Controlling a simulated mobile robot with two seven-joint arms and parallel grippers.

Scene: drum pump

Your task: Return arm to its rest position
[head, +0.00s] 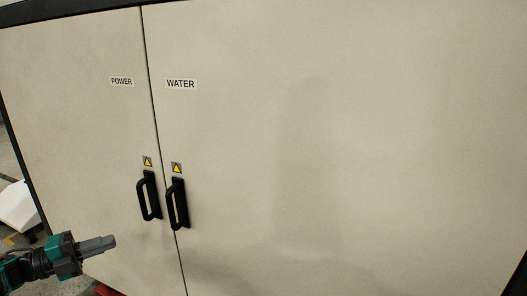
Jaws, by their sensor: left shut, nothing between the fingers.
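My left gripper (98,245) shows at the lower left of the head view, with its grey fingers shut and nothing between them. It points right, in front of the lower part of the left cabinet door, below and to the left of the door handles. It appears apart from the handles. My right gripper is not in view.
A large beige cabinet fills the view. Its left door (75,130) is labelled POWER and its right door (340,140) WATER; both look closed. Black handles (149,195) (178,203) stick out beside the seam. A white object (18,207) stands at the left edge.

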